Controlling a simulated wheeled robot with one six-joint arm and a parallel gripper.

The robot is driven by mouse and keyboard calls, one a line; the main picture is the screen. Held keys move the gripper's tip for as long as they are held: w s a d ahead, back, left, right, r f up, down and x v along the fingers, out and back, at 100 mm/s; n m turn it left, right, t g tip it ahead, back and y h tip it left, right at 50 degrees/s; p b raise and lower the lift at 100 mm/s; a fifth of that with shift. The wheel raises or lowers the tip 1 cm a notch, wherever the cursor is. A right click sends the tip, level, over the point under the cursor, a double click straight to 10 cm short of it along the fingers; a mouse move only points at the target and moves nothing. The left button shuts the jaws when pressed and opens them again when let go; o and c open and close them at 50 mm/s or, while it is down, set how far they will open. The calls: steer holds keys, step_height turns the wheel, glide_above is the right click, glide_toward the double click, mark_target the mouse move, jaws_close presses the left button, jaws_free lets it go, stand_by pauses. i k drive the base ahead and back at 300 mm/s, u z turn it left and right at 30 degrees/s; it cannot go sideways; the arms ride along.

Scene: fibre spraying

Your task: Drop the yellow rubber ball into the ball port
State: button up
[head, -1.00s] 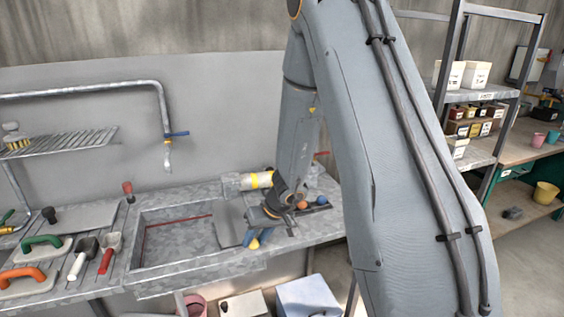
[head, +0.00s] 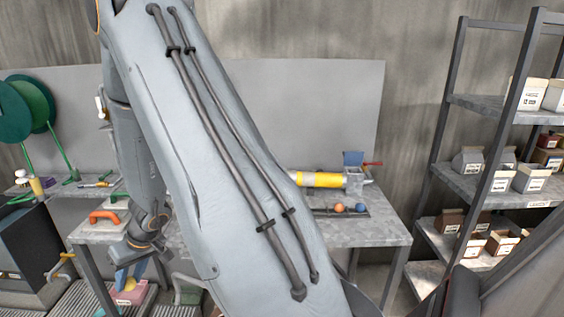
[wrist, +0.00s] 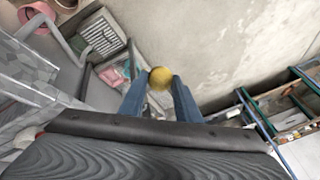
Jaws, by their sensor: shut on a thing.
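The yellow rubber ball (wrist: 160,77) is held between the blue fingertips of my gripper (wrist: 158,84) in the wrist view. In the head view, my gripper (head: 126,280) hangs low at the left, in front of the bench, with a bit of yellow showing at its fingers. A machine with a yellow-and-white cylinder (head: 319,180), a blue plate and a red handle stands on the bench, well right of my gripper. I cannot make out which opening is the ball port.
An orange ball (head: 338,208) and a blue ball (head: 360,208) lie on a dark tray on the bench (head: 385,237). A shelf rack (head: 477,109) with boxes stands at the right. My arm hides the bench's middle. The wrist view shows bins and grey floor below.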

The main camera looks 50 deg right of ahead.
mark_target(351, 157)
steer(key=u, duration=0.9)
steer(key=k, duration=0.95)
steer(key=z, duration=2.7)
steer(key=i, duration=0.1)
steer(key=u, duration=0.05)
